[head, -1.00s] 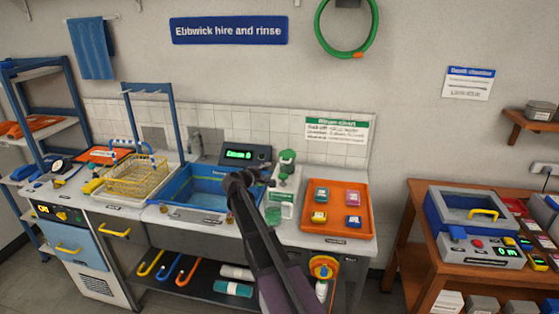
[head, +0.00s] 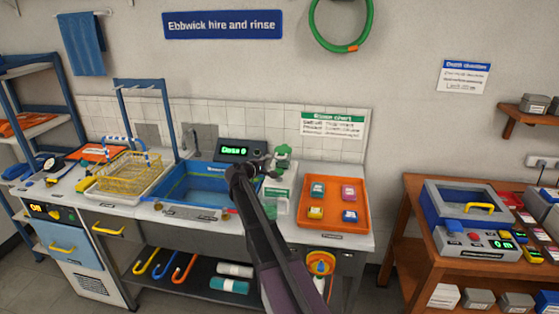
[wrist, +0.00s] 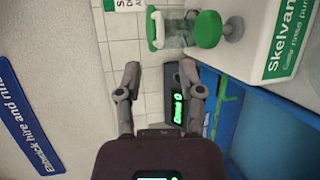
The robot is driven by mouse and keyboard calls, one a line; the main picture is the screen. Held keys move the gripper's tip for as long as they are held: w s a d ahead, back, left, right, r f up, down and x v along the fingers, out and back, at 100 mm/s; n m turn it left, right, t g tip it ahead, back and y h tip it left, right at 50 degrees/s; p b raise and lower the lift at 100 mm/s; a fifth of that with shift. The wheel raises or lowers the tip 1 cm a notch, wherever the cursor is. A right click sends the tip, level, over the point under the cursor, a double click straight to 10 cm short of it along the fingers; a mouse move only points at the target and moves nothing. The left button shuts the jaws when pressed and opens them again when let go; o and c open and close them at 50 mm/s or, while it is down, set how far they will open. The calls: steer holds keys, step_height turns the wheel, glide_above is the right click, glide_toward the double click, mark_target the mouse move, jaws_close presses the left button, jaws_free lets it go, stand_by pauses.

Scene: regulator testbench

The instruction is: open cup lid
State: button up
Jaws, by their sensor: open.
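A clear cup-like vessel with a green lid or end (wrist: 156,28) shows at the top of the wrist view, rotated on its side in the picture. A round green cap (wrist: 208,29) is beside it, on a white unit. In the head view my gripper (head: 252,165) is over the sink's right end.
The blue sink (head: 195,185) is left of my arm. An orange tray (head: 333,220) with several small coloured blocks lies to the right. A display unit (head: 238,152) stands behind.

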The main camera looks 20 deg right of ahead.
mark_target(280, 158)
steer(key=b+x, duration=0.2)
steer(key=x, duration=0.8)
jaws_close()
stand_by(0.4)
